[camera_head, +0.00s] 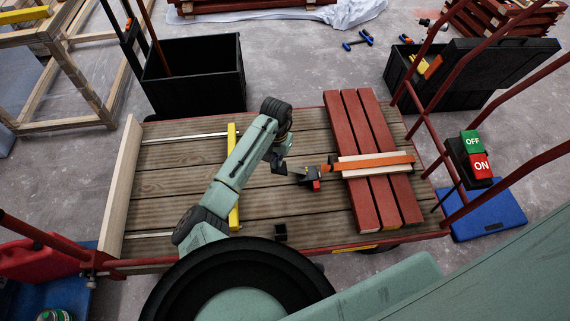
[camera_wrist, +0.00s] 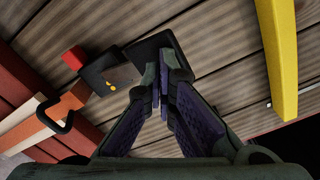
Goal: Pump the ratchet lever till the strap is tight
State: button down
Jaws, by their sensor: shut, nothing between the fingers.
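The ratchet (camera_head: 305,175), a dark block with a red end (camera_head: 316,185), lies on the deck left of the battens. It also shows in the wrist view (camera_wrist: 108,75), left of my fingers. An orange strap (camera_head: 385,163) runs from it across the red battens (camera_head: 362,115), over a pale wood strip (camera_head: 350,156). My gripper (camera_head: 284,170) is shut and empty, close to the left end of the ratchet. In the wrist view its fingertips (camera_wrist: 166,85) meet beside a dark flat part. I cannot tell whether they touch it, nor the lever's exact angle.
A yellow bar (camera_head: 233,185) lies on the plank deck (camera_head: 170,184) behind my forearm. A small black block (camera_head: 280,232) sits near the front edge. Red rails (camera_head: 425,125) rise at the right. A black bin (camera_head: 195,78) stands beyond the deck.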

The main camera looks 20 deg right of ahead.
notch_tip(320, 180, up, 6)
jog(key=p, duration=0.5)
jog(key=shift+r+p, duration=0.1)
jog(key=shift+p, duration=0.2)
dwell(0.3)
